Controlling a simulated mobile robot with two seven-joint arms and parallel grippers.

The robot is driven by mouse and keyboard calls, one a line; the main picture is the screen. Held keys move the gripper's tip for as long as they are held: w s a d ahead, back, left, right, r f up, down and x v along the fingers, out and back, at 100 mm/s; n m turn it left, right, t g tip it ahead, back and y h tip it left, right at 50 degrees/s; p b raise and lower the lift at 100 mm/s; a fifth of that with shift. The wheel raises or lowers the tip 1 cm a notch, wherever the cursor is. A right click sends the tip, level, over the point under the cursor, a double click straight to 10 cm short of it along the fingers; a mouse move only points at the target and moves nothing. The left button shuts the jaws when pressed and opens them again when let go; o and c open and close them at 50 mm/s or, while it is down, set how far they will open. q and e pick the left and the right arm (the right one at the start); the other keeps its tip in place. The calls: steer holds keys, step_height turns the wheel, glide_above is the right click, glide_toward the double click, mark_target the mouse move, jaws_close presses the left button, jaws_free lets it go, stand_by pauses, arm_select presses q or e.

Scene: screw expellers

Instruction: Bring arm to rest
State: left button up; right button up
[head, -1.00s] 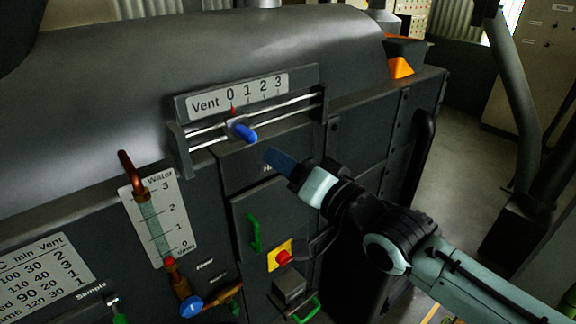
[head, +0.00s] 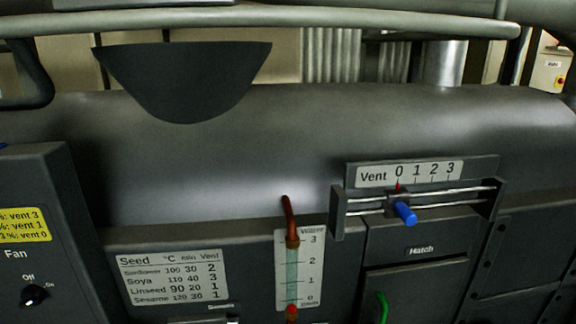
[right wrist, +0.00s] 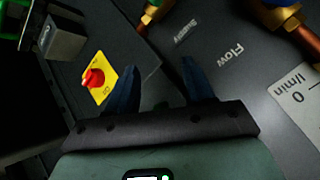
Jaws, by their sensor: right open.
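My right gripper (right wrist: 160,85) shows in the right wrist view with its two dark blue fingers apart and nothing between them. It is over the dark machine front, near the red knob on a yellow plate (right wrist: 97,78) and the Flow label (right wrist: 230,58). Neither of my grippers shows in the head view. The vent slider with its blue handle (head: 405,213) stands under the 0 of the Vent scale (head: 410,172), with the red pointer at 0.
The water gauge (head: 292,270) is left of the vent slider. A seed table plate (head: 172,284) and a fan switch (head: 33,295) are farther left. Copper-coloured pipe fittings (right wrist: 155,12) and a grey block (right wrist: 62,37) stick out near my right gripper.

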steer(key=s+a+f+g, duration=0.1)
steer(key=s+f+g, duration=0.1)
steer(key=s+f, duration=0.5)
steer(key=s+a+f+g, duration=0.1)
steer(key=s+f+g, duration=0.2)
steer(key=f, duration=0.8)
steer(key=s+a+f+g, duration=0.2)
steer(key=s+f, duration=0.3)
steer(key=s, duration=0.5)
steer(key=s+a+f+n+g+p, duration=0.1)
steer(key=s+a+f+g, duration=0.1)
steer(key=s+f, duration=0.4)
steer(key=s+g, duration=0.1)
steer(key=s, duration=0.3)
steer(key=shift+f+y, duration=0.3)
steer(key=shift+y, duration=0.1)
